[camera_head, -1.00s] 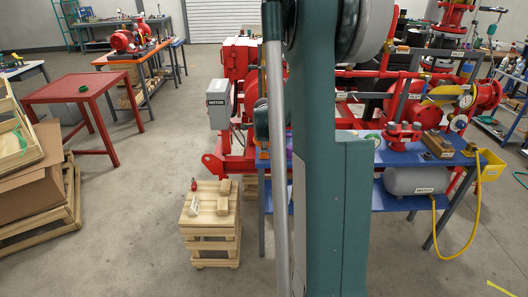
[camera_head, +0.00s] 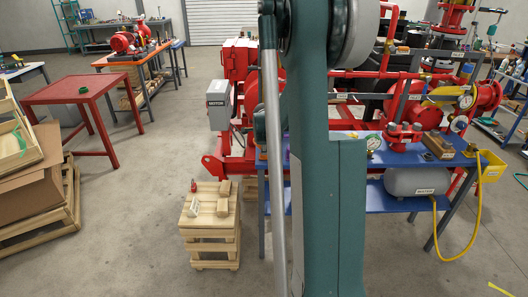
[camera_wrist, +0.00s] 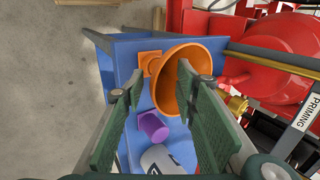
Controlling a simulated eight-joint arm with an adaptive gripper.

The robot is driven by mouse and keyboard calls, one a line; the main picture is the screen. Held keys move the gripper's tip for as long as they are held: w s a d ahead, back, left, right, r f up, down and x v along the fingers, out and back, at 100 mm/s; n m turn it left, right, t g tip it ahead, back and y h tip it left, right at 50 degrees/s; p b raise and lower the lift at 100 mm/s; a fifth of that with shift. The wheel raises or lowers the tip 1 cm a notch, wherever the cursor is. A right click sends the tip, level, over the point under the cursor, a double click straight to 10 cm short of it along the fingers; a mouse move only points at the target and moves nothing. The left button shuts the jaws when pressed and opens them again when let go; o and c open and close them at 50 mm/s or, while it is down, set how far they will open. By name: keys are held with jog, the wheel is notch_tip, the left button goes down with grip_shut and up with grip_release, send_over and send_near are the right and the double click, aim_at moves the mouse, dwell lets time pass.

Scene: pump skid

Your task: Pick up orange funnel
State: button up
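The orange funnel (camera_wrist: 205,58) shows in the wrist view with its wide mouth facing the camera, over the blue bench top. A small squarish orange piece (camera_wrist: 147,56) shows at its left; I cannot tell whether it belongs to the funnel. My gripper (camera_wrist: 158,82) is open, its green finger pads apart. The left finger is left of the funnel's rim and the right finger overlaps the funnel's mouth in the picture. Contact cannot be told. In the head view my arm hides the funnel and the gripper.
A purple piece (camera_wrist: 153,126) and a grey labelled cylinder (camera_wrist: 163,160) are close below the funnel in the wrist view. Red pump parts (camera_wrist: 285,45) and a brass fitting (camera_wrist: 237,104) stand at its right. The blue bench (camera_head: 350,205) carries the red piping.

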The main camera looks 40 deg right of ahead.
jog(key=c, duration=0.7)
jog(key=shift+r, duration=0.1)
notch_tip(320, 180, up, 10)
jog(key=shift+f+p, duration=0.1)
jog(key=shift+p, duration=1.05)
jog(key=shift+c, duration=0.5)
jog(key=shift+d, duration=0.1)
jog(key=w+d+r+p, duration=0.4)
jog(key=d+r+p, duration=0.7)
jog(key=d+p, duration=0.3)
jog(key=shift+d+p, duration=0.35)
jog(key=shift+p, duration=1.25)
jog(key=shift+w, duration=0.1)
